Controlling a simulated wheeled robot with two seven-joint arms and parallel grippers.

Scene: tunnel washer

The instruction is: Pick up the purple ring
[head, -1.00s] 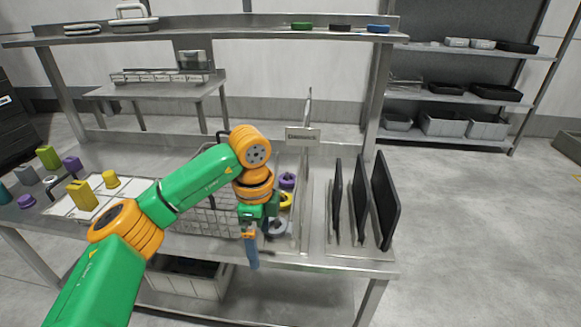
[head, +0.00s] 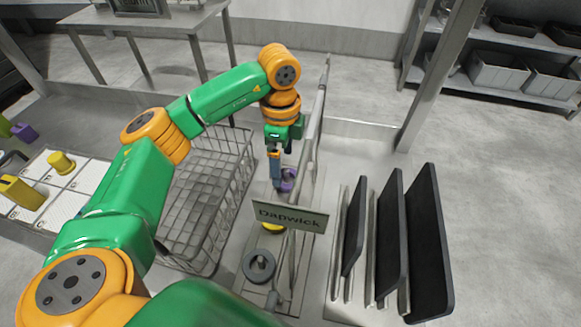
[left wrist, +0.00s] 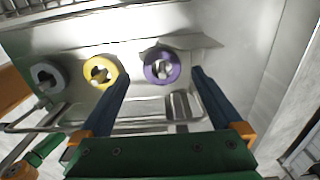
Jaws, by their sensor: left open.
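The purple ring (head: 288,180) sits in the narrow metal bay behind the sign, partly hidden by my left gripper in the head view. In the left wrist view the purple ring (left wrist: 162,66) lies flat around a peg, ahead of and between my fingers. My left gripper (head: 277,183) points down beside it; in the wrist view its two blue fingers (left wrist: 163,78) are spread apart with nothing between the tips that I can tell is touching. My right gripper is not in view.
A yellow ring (left wrist: 100,71) and a grey ring (left wrist: 47,77) sit in the same row. A "Dapwick" sign (head: 290,215) stands in front. A wire basket (head: 205,190) is to the left, and upright dark trays (head: 428,245) are to the right.

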